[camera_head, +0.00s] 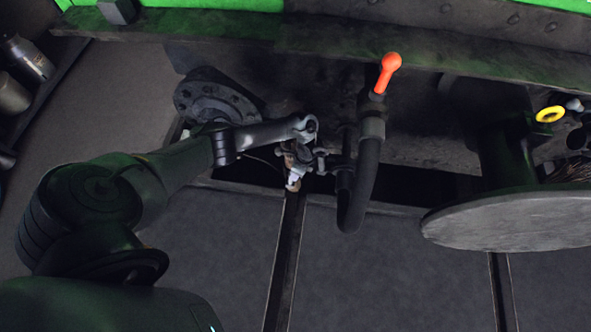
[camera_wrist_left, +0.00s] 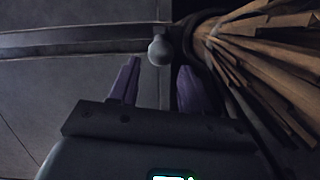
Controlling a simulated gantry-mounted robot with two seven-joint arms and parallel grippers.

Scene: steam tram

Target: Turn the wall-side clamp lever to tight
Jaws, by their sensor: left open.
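In the left wrist view a grey lever with a round ball end (camera_wrist_left: 160,50) stands between the two purple fingers of my left gripper (camera_wrist_left: 158,72). The fingers are apart, one on each side of the lever, and I cannot tell whether either touches it. In the head view my left arm reaches in from the left to a small metal fitting (camera_head: 300,158) under the green-edged vehicle end; the fingers are hard to make out there. I cannot tell from the head view which part is the clamp lever. My right gripper is not in view.
A black hose (camera_head: 361,190) hangs just right of my left arm's end, below an orange valve handle (camera_head: 388,72). A large round buffer plate (camera_head: 510,222) and a yellow ring (camera_head: 549,114) are farther right. Brown wooden sticks (camera_wrist_left: 265,45) lie close right in the wrist view.

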